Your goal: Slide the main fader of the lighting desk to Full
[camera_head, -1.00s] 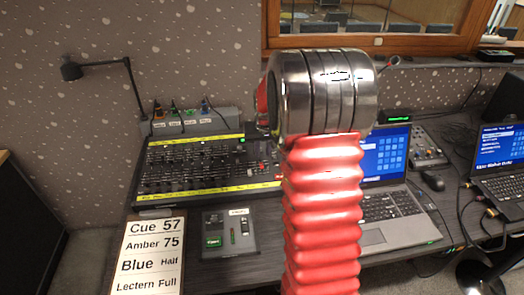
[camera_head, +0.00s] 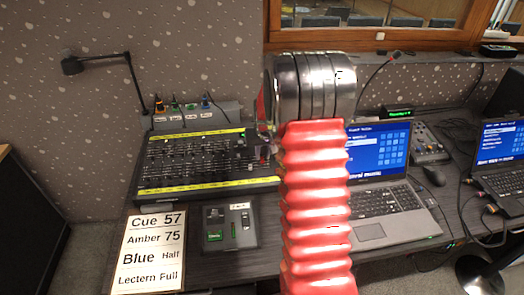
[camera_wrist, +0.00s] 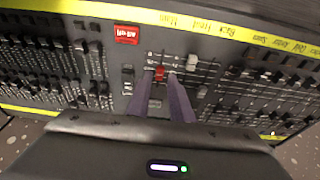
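The lighting desk (camera_head: 215,187) is a black board with rows of faders between two yellow label strips. In the wrist view its red fader cap (camera_wrist: 160,73) stands among slotted tracks, near the strip lettered "Main". A white cap (camera_wrist: 192,62) stands to its right. My gripper (camera_wrist: 161,81) has its two purple-grey fingers apart, with the red cap between or just beyond their tips. I cannot tell whether they touch it. In the head view my red arm hides most of the gripper and the desk's right end.
A cue card (camera_head: 150,252) and a small switch box (camera_head: 230,228) lie in front of the desk. An open laptop (camera_head: 385,200) stands to the right of my arm. A red button (camera_wrist: 127,34) sits left of the fingers. A lamp (camera_head: 100,63) leans over the far left.

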